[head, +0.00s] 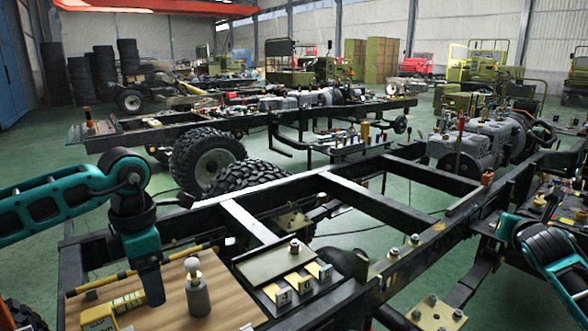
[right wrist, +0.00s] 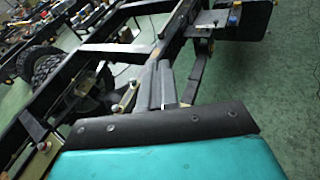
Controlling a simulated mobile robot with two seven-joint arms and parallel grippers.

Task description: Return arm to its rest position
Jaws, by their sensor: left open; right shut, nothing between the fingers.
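My left arm (head: 60,205) is teal and black and comes in from the left in the head view. It bends down at its black joint, and the left gripper (head: 152,288) hangs low over a wooden board, its fingertips hard to make out. It is open, and I see nothing held in it. My right arm (head: 550,250) shows at the right edge of the head view, beside the chassis frame (head: 300,185). In the right wrist view the right gripper (right wrist: 164,84) shows as grey fingers close together, shut and empty, above the frame's rails and the green floor.
The wooden board (head: 235,305) carries a grey knobbed post (head: 196,290) and a yellow block (head: 98,318) close to the left gripper. Yellow-topped blocks (head: 300,283) lie to its right. A large tyre (head: 207,160) stands behind the near frame. Green floor (head: 355,240) shows between the rails.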

